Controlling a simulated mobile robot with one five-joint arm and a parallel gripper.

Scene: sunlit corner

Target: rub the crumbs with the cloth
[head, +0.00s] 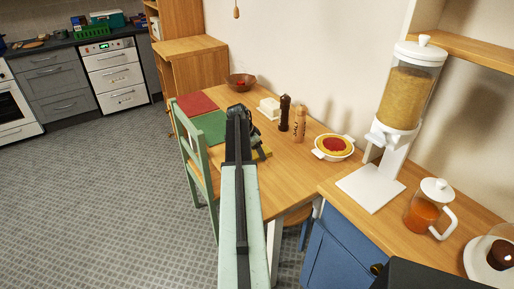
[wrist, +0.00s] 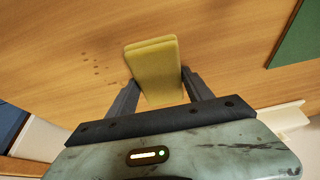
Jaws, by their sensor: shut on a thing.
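A folded yellow cloth (wrist: 155,62) is between the two fingers of my gripper (wrist: 160,80) in the wrist view, and my gripper is shut on it. Part of the cloth also shows in the head view (head: 264,153), low over the wooden table (head: 285,165). I cannot tell whether it touches the tabletop. Small dark crumbs (wrist: 96,69) lie scattered on the wood to the left of the cloth in the wrist view. My arm hides part of the table in the head view, and I cannot make out the crumbs there.
Red (head: 197,103) and green (head: 209,127) mats lie at the table's left, beside a green chair (head: 196,160). A bowl (head: 241,81), butter dish (head: 269,107), pepper mill (head: 284,113), wooden mill (head: 299,124) and pie (head: 335,146) stand along the wall.

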